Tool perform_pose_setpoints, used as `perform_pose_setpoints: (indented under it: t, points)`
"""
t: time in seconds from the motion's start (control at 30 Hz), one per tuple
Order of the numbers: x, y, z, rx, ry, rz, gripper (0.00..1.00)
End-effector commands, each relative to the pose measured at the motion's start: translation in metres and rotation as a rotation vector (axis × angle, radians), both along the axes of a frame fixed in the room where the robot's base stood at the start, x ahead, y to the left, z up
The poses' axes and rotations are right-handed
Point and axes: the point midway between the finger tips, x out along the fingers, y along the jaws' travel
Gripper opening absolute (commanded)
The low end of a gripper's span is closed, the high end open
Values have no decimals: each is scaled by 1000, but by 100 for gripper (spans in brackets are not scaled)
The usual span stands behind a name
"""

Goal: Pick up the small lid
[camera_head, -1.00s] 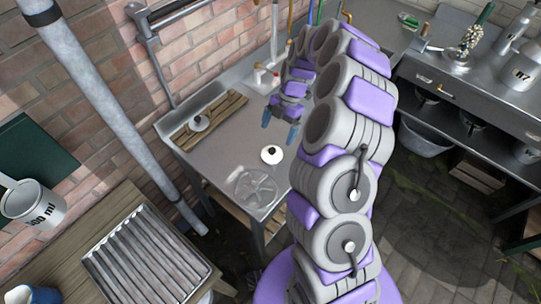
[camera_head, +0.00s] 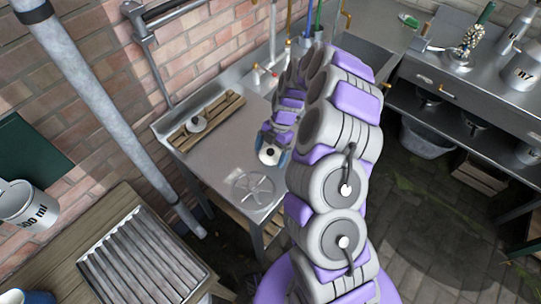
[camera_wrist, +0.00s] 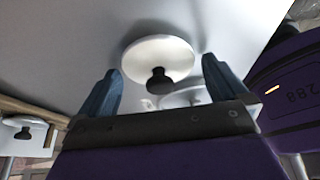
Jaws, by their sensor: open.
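A round white lid with a black knob (camera_head: 268,157) lies on the steel table (camera_head: 215,163). In the wrist view this lid (camera_wrist: 150,52) is just beyond and between my fingertips, with its knob toward me. My gripper (camera_head: 272,150) is open over it, one blue finger on each side, and holds nothing. In the wrist view my gripper (camera_wrist: 162,72) shows a gap between each fingertip and the lid. A second lid (camera_head: 196,124) with a dark knob sits on the wooden rack at the table's left. It also shows at the wrist view's left (camera_wrist: 22,123).
The wooden slatted rack (camera_head: 225,105) lies along the brick wall. A clear round wheel-like piece (camera_head: 253,187) is near the table's front edge. A diagonal pipe (camera_head: 110,120) stands at left. A ribbed metal tray (camera_head: 140,262) lies on the front-left wooden table.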

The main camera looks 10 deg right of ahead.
Motion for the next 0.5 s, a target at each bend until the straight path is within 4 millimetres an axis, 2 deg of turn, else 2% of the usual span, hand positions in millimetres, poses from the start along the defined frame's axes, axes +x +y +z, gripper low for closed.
perform_pose_setpoints:
  t: [0.1, 0.5]
  points:
    - [0, 0, 1, 0, 0, 0, 98]
    - [1, 0, 1, -1, -1, 0, 60]
